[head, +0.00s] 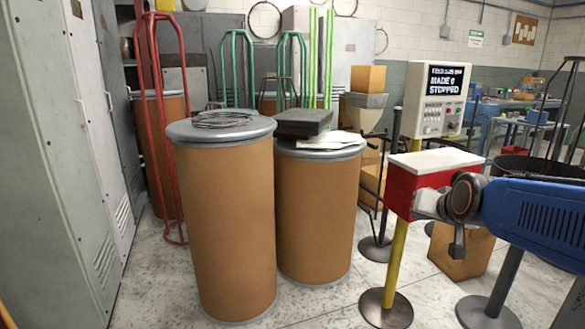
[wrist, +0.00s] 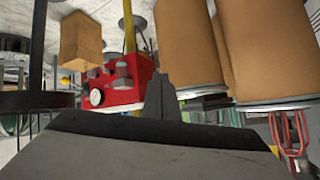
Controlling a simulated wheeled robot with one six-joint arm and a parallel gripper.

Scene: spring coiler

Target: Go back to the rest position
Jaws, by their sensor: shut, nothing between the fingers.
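My gripper (wrist: 162,80) shows in the wrist view as dark fingers together, above a wide grey body with a black edge. Nothing shows between the fingertips, and they touch nothing that I can see. The wrist view is upside down. Beyond the fingers are a red box with a gauge (wrist: 115,88) and, to the right, brown drums (wrist: 185,45). In the head view I cannot make out my fingers. A blue vented body (head: 540,212) with a round grey end reaches in from the right, in front of the red box (head: 400,188).
Two brown drums (head: 225,225) stand mid-left, one with a wire coil (head: 222,119) on its lid. Stands with round bases (head: 385,308) and a cardboard box (head: 460,250) occupy the right floor. Grey lockers (head: 50,160) line the left.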

